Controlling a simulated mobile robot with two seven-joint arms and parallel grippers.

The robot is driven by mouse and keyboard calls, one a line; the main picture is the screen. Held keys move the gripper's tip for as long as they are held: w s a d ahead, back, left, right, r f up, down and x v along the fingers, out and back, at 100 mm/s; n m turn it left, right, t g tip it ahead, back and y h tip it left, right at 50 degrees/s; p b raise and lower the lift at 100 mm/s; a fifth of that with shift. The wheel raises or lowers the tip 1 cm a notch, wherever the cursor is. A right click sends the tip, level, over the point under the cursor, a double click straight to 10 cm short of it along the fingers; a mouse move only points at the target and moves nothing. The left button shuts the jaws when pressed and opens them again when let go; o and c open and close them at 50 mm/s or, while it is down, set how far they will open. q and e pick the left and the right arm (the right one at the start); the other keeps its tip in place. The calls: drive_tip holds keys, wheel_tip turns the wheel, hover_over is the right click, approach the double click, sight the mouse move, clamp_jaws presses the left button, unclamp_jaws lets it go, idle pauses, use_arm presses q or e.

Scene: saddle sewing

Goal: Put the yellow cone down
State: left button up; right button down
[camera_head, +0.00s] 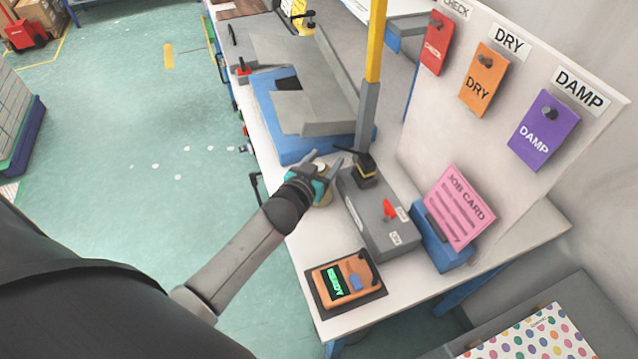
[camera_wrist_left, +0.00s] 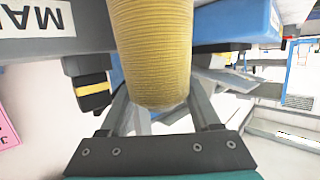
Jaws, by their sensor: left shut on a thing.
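My left gripper (camera_head: 325,160) is over the white table, beside the grey control box. It is shut on the yellow thread cone (camera_wrist_left: 152,50), which stands out large between the two fingers in the left wrist view (camera_wrist_left: 160,118). In the head view the cone is mostly hidden by the gripper. I cannot tell whether the cone touches the table. My right gripper is not in view.
The grey box (camera_head: 365,222) with a red switch is right of the gripper. A blue-based machine (camera_head: 290,150) is behind it. An orange meter (camera_head: 345,280) lies on a dark mat in front. A pink job card (camera_head: 460,207) stands at the right. White table shows between gripper and meter.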

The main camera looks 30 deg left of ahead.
use_arm(q)
clamp_jaws()
drive_tip(key=shift+r, duration=0.2)
idle(0.3)
